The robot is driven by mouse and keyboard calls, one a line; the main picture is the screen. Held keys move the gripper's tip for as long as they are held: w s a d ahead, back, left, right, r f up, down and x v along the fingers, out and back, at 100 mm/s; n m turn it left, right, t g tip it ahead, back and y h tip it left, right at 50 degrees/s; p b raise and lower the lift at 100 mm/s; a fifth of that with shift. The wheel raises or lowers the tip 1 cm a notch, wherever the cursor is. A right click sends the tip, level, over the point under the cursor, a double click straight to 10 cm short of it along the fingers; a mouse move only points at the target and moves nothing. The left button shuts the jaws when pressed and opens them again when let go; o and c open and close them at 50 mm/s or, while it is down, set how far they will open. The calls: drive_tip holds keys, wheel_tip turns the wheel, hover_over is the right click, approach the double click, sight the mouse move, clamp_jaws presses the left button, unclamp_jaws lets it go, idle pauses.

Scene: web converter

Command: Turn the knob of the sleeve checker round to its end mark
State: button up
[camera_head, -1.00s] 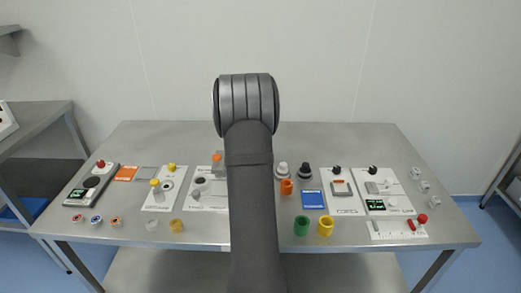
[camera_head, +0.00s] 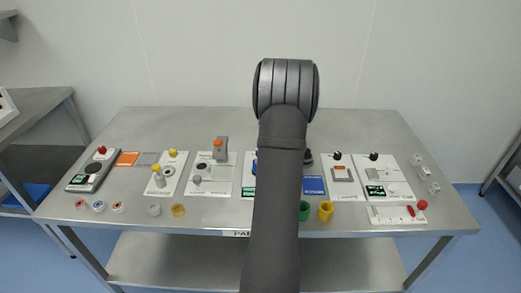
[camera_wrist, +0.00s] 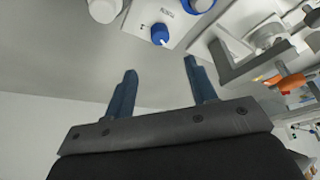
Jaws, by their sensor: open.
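In the wrist view, a white panel (camera_wrist: 160,13) carries a small blue knob (camera_wrist: 160,34) and, beside it, a larger blue round part (camera_wrist: 198,5) cut by the top edge. The panel's lettering is too small to read, so I cannot confirm that it is the sleeve checker; no end mark can be made out. My gripper (camera_wrist: 160,66) is open and empty, its two blue-grey fingers wide apart, with the knob beyond the tips and not touched. In the head view, my arm hides the gripper and most of a white panel (camera_head: 247,190) with a blue part (camera_head: 255,162).
Other devices flank my arm: a unit with an orange-topped post (camera_head: 219,147), a blue plate (camera_head: 314,186) and a panel with a green display (camera_head: 375,190). Green (camera_head: 304,211) and yellow (camera_head: 325,211) cups stand near the front edge. The table's back strip is clear.

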drive_tip(key=x, duration=1.1)
drive_tip(key=shift+w+a+f, duration=0.1)
drive_tip(key=shift+f, duration=0.15)
drive_tip(key=shift+c, duration=0.4)
drive_tip(key=c, duration=0.9)
